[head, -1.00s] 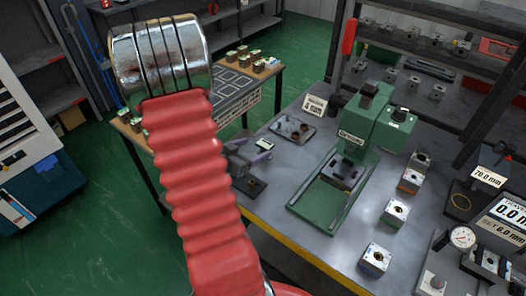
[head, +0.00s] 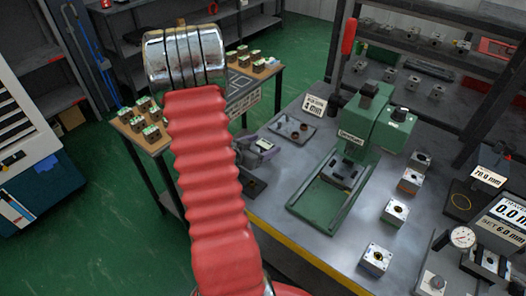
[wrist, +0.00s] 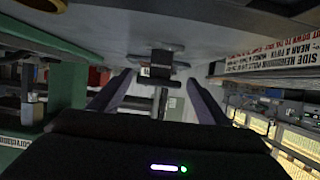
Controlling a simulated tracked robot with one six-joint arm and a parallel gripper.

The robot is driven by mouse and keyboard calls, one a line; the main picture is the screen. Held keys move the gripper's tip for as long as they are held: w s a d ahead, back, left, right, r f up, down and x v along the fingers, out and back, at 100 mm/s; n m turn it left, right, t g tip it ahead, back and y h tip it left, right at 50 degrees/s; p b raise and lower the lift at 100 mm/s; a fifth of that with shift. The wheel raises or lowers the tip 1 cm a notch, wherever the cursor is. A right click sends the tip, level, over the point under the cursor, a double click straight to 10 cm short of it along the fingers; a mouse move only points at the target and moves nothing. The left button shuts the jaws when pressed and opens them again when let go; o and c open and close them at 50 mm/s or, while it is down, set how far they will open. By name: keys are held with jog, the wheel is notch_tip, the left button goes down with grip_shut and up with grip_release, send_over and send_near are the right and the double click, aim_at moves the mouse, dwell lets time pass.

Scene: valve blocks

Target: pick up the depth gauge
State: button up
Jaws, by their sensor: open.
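A dark T-shaped thing (wrist: 161,68), which looks like the depth gauge, stands ahead of my gripper in the wrist view. It has a wide bar and a dark block on it. My gripper (wrist: 158,92) is open, with its two purple-grey fingers to either side of this thing in the picture. I cannot tell whether the fingertips reach around it. In the head view my gripper (head: 259,147) shows partly beside my red arm, over the bench's left edge. A small dark pad (head: 254,186) lies below it; the gauge itself is not clear there.
A green press (head: 350,150) stands on the grey bench right of my gripper. A tray (head: 291,129) with small round parts lies behind. Several valve blocks (head: 375,260) stand along the right. A dial gauge (head: 462,238) is at the far right. A wooden table (head: 150,138) with blocks stands left.

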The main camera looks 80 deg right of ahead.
jog(key=shift+s+d+f, duration=0.15)
jog(key=shift+d, duration=0.2)
jog(key=shift+c, duration=0.2)
jog(key=c, duration=1.2)
